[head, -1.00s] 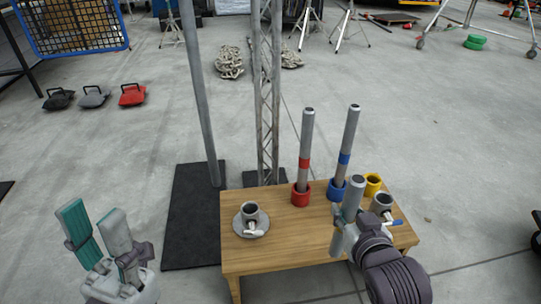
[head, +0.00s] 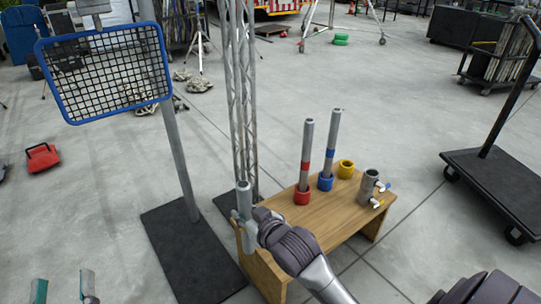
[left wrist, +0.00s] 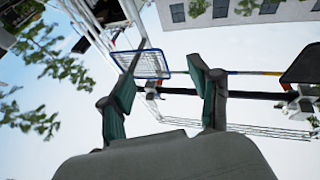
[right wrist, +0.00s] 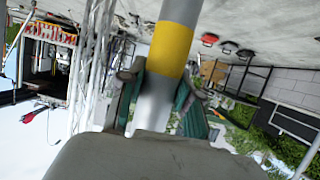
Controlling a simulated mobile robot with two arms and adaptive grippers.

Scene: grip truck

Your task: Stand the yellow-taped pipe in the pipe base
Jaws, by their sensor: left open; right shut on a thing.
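The yellow-taped pipe is upright in my right gripper (head: 248,222). Its grey top (head: 243,200) shows in the head view, and its yellow tape (right wrist: 174,45) shows in the right wrist view. That gripper is shut around the grey pipe just beside the tape. It is over the left end of the wooden table. The yellow pipe base (head: 346,169) is an empty ring towards the table's back right, apart from the pipe. My left gripper (head: 64,291) is open and empty at the bottom left. Its spread fingers also show in the left wrist view (left wrist: 165,95).
A red-taped pipe (head: 306,150) and a blue-taped pipe (head: 332,145) stand in red and blue bases between my right gripper and the yellow base. A grey fitting with valves (head: 371,186) is at the right of the wooden table (head: 315,219).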

